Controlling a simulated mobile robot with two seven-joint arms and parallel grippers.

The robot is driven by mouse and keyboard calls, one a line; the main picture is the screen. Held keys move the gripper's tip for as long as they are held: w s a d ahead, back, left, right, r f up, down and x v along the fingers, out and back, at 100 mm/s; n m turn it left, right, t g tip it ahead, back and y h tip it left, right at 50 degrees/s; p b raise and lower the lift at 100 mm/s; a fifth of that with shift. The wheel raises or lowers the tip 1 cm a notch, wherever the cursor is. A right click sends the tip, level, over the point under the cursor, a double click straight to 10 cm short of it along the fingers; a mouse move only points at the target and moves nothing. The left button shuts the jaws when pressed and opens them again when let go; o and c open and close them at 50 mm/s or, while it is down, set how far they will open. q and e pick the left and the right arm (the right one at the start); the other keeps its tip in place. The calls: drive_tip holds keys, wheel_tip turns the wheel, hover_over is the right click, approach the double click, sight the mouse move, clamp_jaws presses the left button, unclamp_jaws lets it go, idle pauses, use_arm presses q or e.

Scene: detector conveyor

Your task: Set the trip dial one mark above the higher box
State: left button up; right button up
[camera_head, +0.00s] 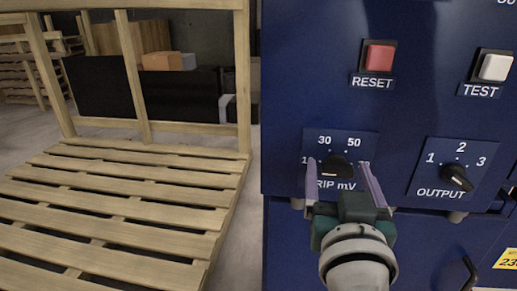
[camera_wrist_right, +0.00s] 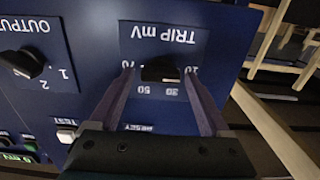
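The trip dial (camera_head: 338,165) is a dark knob on a blue panel above the label "TRIP mV", with 30 and 50 readable above it. It shows upside down in the wrist view (camera_wrist_right: 160,70), with 10, 30, 50 and 70 around it. A pale line shows low on the knob; its exact setting is hard to tell. My right gripper (camera_head: 338,163) is open, one finger on each side of the dial, with gaps visible between fingers and knob in the wrist view (camera_wrist_right: 159,72). My left gripper is not in view. No box reading can be made out.
A red RESET button (camera_head: 379,58), a pale TEST button (camera_head: 495,67) and the OUTPUT dial (camera_head: 456,177) share the panel. A green-lit display (camera_wrist_right: 16,157) is partly visible. A wooden slatted pallet (camera_head: 125,205) stands left; an orange-brown box (camera_head: 160,61) is behind.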

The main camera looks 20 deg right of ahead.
drive_tip(key=c, duration=1.2)
